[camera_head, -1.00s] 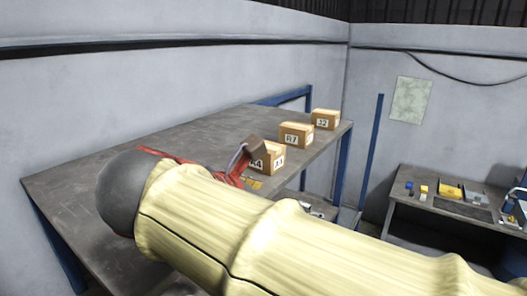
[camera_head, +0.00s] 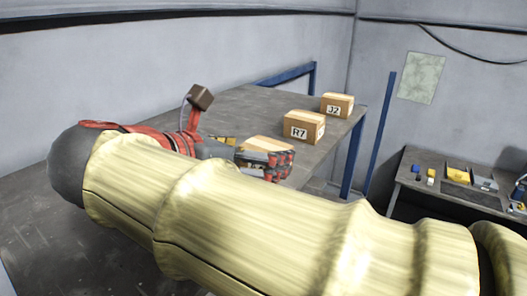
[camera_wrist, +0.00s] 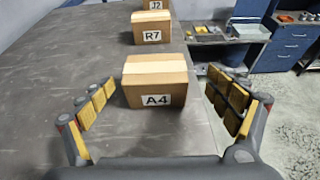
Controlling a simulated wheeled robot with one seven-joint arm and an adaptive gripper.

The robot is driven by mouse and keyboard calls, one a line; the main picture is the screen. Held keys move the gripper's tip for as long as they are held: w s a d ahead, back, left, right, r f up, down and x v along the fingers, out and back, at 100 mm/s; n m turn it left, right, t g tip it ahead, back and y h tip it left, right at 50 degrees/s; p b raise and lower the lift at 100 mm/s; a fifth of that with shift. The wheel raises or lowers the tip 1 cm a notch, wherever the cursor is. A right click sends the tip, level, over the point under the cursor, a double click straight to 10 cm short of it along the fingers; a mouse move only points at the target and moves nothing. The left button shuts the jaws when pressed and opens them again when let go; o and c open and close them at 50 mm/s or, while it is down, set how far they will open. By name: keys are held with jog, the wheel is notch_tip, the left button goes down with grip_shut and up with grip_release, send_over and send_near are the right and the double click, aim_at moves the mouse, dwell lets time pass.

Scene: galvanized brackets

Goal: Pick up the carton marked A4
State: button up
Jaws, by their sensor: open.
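The carton marked A4 (camera_wrist: 155,84) is a small brown box with a pale tape strip on top. In the wrist view it stands upright on the grey table, between the two fingers of my gripper (camera_wrist: 160,100). My gripper is open, with a gap on each side of the carton; the right gap looks slightly wider at the fingertips. In the head view only the top of the A4 carton (camera_head: 268,144) shows, and my gripper (camera_head: 262,160) hides its front and label.
The R7 carton (camera_head: 304,127) and the J2 carton (camera_head: 337,105) stand behind A4 in a line near the table's right edge. The grey table (camera_wrist: 60,85) is clear to the left. A second bench (camera_head: 445,196) with small items stands at the right.

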aim_at(262, 149)
jog(key=x, duration=0.2)
jog(key=p+x, duration=0.1)
jog(key=x, duration=0.1)
jog(key=shift+w+a, duration=0.25)
jog(key=shift+w, duration=0.15)
jog(key=shift+w+d+f, duration=0.1)
jog(key=shift+d, duration=0.2)
jog(key=shift+w+a, duration=0.1)
jog(key=shift+c, duration=0.3)
jog(key=c, duration=1.3)
